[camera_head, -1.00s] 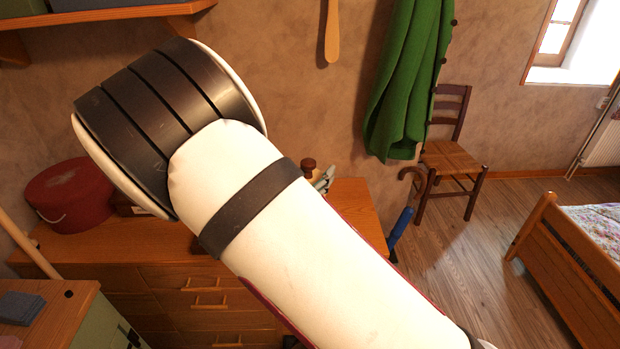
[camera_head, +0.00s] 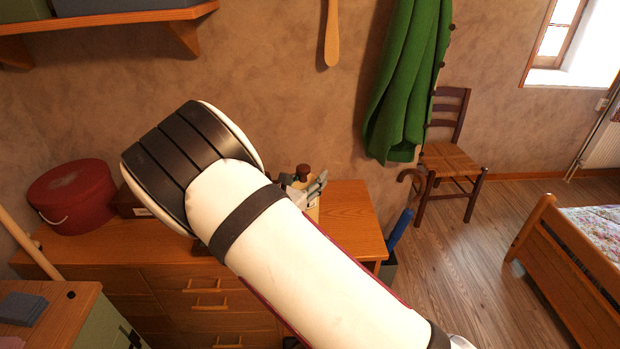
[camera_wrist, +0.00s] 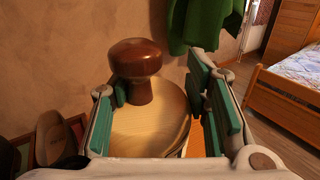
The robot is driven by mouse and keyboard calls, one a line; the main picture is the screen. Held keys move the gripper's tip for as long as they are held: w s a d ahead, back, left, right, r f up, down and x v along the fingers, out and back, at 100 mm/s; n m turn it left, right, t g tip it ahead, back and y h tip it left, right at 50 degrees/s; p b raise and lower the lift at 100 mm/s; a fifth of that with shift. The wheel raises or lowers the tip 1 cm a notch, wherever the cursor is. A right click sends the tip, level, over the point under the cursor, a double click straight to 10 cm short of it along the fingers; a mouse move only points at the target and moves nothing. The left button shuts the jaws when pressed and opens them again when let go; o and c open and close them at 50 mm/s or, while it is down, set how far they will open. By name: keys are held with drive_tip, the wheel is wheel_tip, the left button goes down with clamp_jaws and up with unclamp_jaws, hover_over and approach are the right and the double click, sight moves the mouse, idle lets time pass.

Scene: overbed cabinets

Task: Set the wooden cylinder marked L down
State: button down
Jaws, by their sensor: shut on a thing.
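The wooden cylinder is pale with a dark brown knob on top, and shows in the wrist view (camera_wrist: 150,132). It stands roughly upright between the green pads of my gripper (camera_wrist: 158,84), which is shut on it. In the head view my gripper (camera_head: 312,188) and the brown knob (camera_head: 303,170) show just past my arm, over the dresser top (camera_head: 350,215). My arm hides most of the cylinder there. No L mark is visible, and I cannot tell whether its base touches the dresser.
A red round box (camera_head: 72,196) and a small dark box (camera_head: 132,203) stand on the dresser's left part. The dresser's right end looks clear. A green coat (camera_head: 408,80) hangs on the wall behind. A blue-handled thing (camera_head: 399,230) stands beside the dresser's right edge.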

drive_tip(key=shift+f, duration=0.1)
drive_tip(key=c, duration=0.9)
unclamp_jaws()
drive_tip(key=shift+r, duration=0.2)
drive_tip(key=b+v, duration=0.1)
drive_tip(key=v, duration=1.1)
